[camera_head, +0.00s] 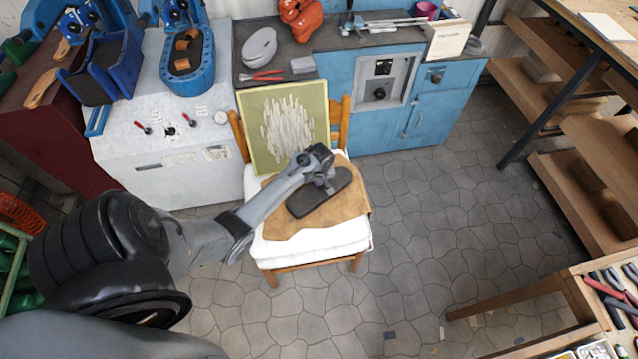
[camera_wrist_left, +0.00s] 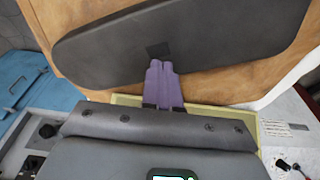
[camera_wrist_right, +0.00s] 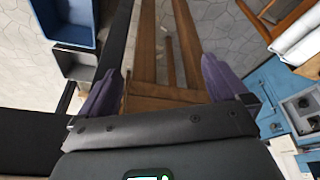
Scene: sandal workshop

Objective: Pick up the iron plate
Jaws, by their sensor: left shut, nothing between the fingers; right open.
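The iron plate (camera_head: 305,203) is a dark, sole-shaped slab. It lies on a brown leather piece (camera_head: 356,212) on the chair's white cushion. My left gripper (camera_head: 329,187) is over the plate. In the left wrist view its two purple fingers (camera_wrist_left: 161,68) are shut together with nothing between them. Their tips are at the edge of a small dark square on the plate (camera_wrist_left: 215,35); I cannot tell whether they touch it. My right gripper (camera_wrist_right: 160,75) is open and empty, its purple fingers wide apart, above wooden slats; it is not in the head view.
The wooden chair (camera_head: 346,120) holds a green picture panel (camera_head: 252,120) upright at its back. Behind are a white cabinet (camera_head: 130,130) and a blue workbench (camera_head: 435,115) with tools. Shelves (camera_head: 540,85) stand on the right. The stone floor (camera_head: 430,220) right of the chair is clear.

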